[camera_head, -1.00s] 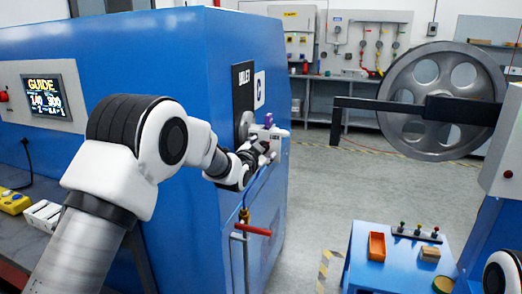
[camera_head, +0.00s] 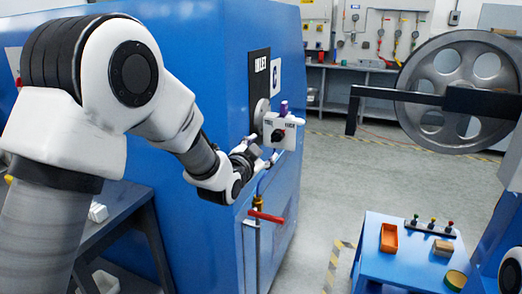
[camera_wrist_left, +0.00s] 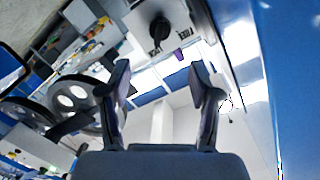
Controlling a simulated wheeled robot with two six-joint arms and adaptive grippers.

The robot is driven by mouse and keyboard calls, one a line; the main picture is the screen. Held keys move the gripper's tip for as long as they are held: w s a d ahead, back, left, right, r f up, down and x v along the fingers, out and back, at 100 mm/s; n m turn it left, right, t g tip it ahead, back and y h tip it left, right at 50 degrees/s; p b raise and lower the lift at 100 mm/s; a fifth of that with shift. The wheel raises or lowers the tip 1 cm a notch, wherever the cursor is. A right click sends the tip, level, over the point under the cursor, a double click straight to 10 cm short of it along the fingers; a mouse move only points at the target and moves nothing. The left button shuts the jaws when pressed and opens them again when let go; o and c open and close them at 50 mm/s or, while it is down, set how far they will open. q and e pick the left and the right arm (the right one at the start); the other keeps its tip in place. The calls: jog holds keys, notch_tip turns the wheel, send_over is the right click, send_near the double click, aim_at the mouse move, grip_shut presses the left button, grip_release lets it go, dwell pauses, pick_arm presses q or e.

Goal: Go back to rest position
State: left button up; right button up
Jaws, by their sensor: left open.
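My left arm comes in from the left in the head view. Its left gripper (camera_head: 264,160) is beside the blue machine's side face, just below a white control box (camera_head: 283,131) with a black knob (camera_head: 278,135). In the left wrist view the left gripper (camera_wrist_left: 162,75) is open, with nothing between its fingers. The white box (camera_wrist_left: 160,25) and its knob (camera_wrist_left: 159,29) show beyond the fingertips, apart from them. My right gripper is not in view.
The blue machine (camera_head: 215,60) stands close to my left arm. A red-handled valve (camera_head: 266,216) is below the gripper. A large grey pulley wheel (camera_head: 455,65) hangs at the right. A blue table (camera_head: 400,262) holds an orange bin (camera_head: 389,238). The floor between is clear.

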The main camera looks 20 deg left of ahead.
pick_arm(q)
jog(key=s+f+g, duration=0.1)
jog(key=f, duration=0.5)
jog(key=s+f+g, duration=0.1)
jog(key=f, duration=0.5)
jog(key=s+f+g+p, duration=0.1)
jog(key=f, duration=0.5)
jog(key=shift+s+a+g, duration=0.15)
jog(key=shift+s+g, duration=0.05)
jog(key=shift+g, duration=0.2)
jog(key=s+f+n+g+p, duration=0.25)
jog(key=s+f+g, duration=0.65)
jog(key=s+f, duration=1.7)
jog(key=s+n+g, duration=0.4)
jog(key=s+n, duration=0.1)
jog(key=s, duration=0.9)
jog(key=shift+s+a+r+y+b, duration=0.3)
jog(key=shift+s+a+r, duration=0.05)
jog(key=shift+a+r, duration=0.1)
jog(key=shift+c, duration=0.3)
